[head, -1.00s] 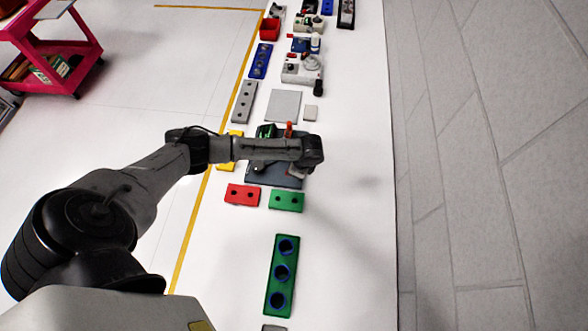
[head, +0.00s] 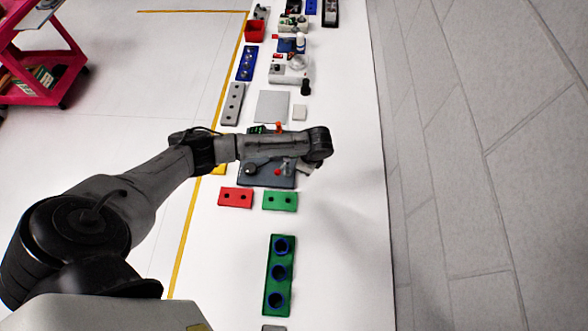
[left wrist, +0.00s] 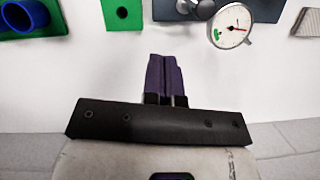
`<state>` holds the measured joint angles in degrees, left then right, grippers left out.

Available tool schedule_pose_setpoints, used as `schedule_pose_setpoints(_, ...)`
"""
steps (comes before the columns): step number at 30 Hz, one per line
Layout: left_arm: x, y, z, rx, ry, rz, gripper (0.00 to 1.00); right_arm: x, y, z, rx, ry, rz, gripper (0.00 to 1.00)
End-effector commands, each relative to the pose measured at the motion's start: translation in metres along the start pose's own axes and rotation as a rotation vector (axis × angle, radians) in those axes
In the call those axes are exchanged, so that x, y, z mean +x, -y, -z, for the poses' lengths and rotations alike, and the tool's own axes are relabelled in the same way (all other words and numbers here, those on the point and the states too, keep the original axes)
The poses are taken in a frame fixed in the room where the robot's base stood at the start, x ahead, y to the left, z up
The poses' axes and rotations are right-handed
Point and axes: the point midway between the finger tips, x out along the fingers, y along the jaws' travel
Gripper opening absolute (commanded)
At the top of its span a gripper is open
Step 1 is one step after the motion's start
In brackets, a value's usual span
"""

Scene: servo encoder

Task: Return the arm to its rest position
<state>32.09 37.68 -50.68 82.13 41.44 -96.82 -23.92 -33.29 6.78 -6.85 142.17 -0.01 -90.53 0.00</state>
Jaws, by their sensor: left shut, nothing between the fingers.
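My left arm (head: 265,147) reaches in from the left in the head view, over the far part of a dark grey fixture plate (head: 265,180). My left gripper (left wrist: 165,62) shows in the left wrist view with its dark purple fingers together and nothing between them. It is above the white table, apart from the objects. A round dial gauge (left wrist: 231,26) lies beside the plate's edge at upper right in that view. In the head view the wrist hides most of the gripper. My right gripper is not in view.
A green holder (head: 279,290) with blue rings is nearer still. Grey and blue hole strips and several devices line the far table. The table's right side is clear.

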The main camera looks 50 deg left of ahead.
Motion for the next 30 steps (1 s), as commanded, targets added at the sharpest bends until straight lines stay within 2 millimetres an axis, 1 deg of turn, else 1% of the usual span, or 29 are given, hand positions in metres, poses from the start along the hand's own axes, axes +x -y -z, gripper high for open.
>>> schedule_pose_setpoints(3,-0.022,0.002,0.001,0.000,-0.003,0.003,0.00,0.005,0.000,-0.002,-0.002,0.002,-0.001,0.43)
schedule_pose_setpoints(6,-0.037,0.003,0.001,0.000,-0.003,0.002,0.00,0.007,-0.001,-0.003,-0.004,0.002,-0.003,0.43)
schedule_pose_setpoints(9,-0.050,0.003,0.001,0.000,-0.003,0.002,0.00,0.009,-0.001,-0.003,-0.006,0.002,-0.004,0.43)
schedule_pose_setpoints(12,-0.058,0.004,0.000,0.000,-0.002,0.000,0.00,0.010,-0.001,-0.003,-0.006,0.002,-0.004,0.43)
schedule_pose_setpoints(18,-0.066,0.004,0.000,0.000,-0.001,0.000,0.00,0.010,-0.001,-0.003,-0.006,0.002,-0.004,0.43)
schedule_pose_setpoints(25,-0.066,0.004,0.000,-0.011,-0.001,0.000,0.00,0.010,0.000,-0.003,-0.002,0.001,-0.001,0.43)
schedule_pose_setpoints(28,-0.066,0.005,0.002,-0.064,-0.014,0.006,0.00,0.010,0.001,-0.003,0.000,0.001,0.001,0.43)
schedule_pose_setpoints(30,-0.067,0.014,0.005,-0.143,-0.038,0.065,0.00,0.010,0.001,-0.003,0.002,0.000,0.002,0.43)
